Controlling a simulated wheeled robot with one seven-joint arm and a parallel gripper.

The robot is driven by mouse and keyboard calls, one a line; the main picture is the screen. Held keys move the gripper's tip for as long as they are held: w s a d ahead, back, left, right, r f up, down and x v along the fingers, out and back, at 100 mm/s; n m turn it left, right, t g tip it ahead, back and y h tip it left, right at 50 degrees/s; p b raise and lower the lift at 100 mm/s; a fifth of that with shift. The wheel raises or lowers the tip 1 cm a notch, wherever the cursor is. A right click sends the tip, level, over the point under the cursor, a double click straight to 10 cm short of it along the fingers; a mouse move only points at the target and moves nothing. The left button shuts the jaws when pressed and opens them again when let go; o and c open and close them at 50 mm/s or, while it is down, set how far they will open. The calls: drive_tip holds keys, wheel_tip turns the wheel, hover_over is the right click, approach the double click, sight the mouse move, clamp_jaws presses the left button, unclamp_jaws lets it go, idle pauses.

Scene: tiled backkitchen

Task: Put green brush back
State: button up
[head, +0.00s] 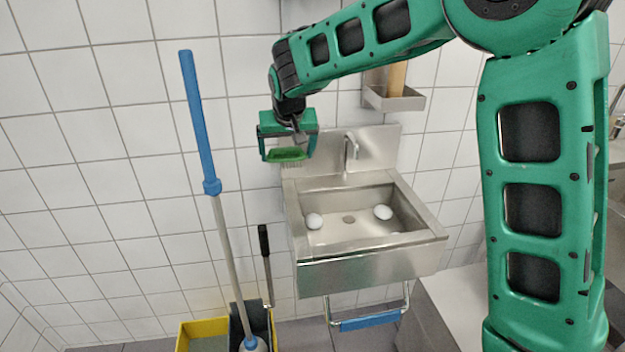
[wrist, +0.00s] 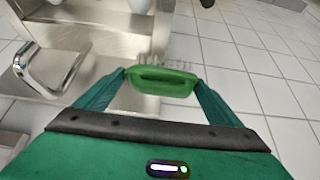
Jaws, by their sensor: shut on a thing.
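The green brush (head: 286,155) is in my gripper (head: 288,150), in front of the tiled wall, left of the faucet and above the sink's left back corner. In the wrist view the brush (wrist: 162,82) lies across between the two fingertips of my gripper (wrist: 160,85), with pale bristles on its far side. The gripper is shut on it. In the head view, part of the brush is hidden by the gripper.
A steel sink (head: 315,277) with two white objects in its basin stands below the gripper. A faucet (head: 351,147) rises at its back. A small steel wall shelf (head: 394,103) is to the right. A blue-handled mop (head: 197,115) and yellow bucket (head: 208,327) stand left.

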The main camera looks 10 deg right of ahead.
drive_tip(key=w+d+f, duration=0.4)
drive_tip(key=d, duration=0.1)
drive_tip(key=w+d+f, duration=0.2)
drive_tip(key=d, duration=0.1)
drive_tip(key=shift+w+d+f, duration=0.1)
drive_tip(key=shift+d+f, duration=0.1)
drive_tip(key=shift+f, duration=2.05)
drive_tip(key=shift+f, duration=0.15)
drive_tip(key=o, duration=0.7)
drive_tip(key=shift+o, duration=0.2)
drive_tip(key=v, duration=1.2)
